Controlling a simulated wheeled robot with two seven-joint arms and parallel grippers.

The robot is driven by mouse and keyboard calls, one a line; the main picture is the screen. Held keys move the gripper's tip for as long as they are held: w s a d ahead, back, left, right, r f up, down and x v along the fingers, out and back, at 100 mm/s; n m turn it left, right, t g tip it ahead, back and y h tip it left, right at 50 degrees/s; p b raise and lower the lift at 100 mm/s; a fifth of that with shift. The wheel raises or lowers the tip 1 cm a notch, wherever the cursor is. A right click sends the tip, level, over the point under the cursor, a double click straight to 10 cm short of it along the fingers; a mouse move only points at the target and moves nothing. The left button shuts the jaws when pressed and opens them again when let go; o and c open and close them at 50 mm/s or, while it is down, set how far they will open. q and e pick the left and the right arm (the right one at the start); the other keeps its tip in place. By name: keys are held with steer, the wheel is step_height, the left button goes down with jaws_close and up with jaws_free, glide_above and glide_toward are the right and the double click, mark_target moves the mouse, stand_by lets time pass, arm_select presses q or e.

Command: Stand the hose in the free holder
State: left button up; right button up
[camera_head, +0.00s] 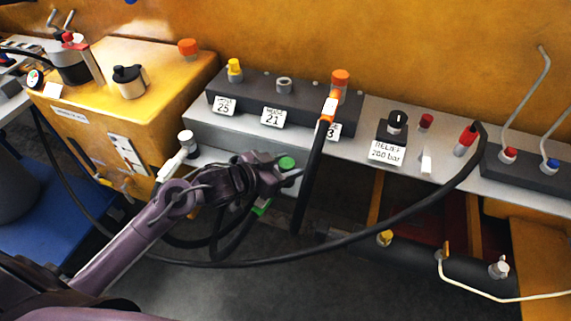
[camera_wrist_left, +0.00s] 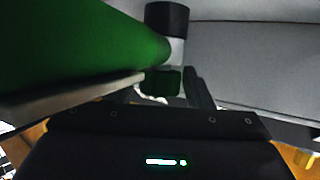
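My left gripper (camera_head: 284,180) is in front of the grey ledge, beside a round green cap (camera_head: 287,163). More green shows just below it. In the left wrist view, a large green cylinder fills the upper left. A small dark green piece (camera_wrist_left: 162,82) lies between the fingertips, below a black-and-grey fitting (camera_wrist_left: 167,30). Whether the fingers press on it I cannot tell. A long black hose (camera_head: 400,222) sweeps from the right of the ledge under my left arm. Another black hose (camera_head: 311,170) with an orange-and-white end leans at the ledge. Which holder is free is unclear. My right gripper is out of view.
A dark block (camera_head: 300,100) on the ledge has labels 25 and 21, a yellow cap, an open grey ring (camera_head: 284,85) and an orange cap. A black knob (camera_head: 397,121) stands to its right. A yellow box (camera_head: 150,90) is at left.

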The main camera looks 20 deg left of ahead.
mark_target(261, 205)
arm_select(q)
steer(key=shift+o, duration=1.2)
steer(key=v, duration=0.8)
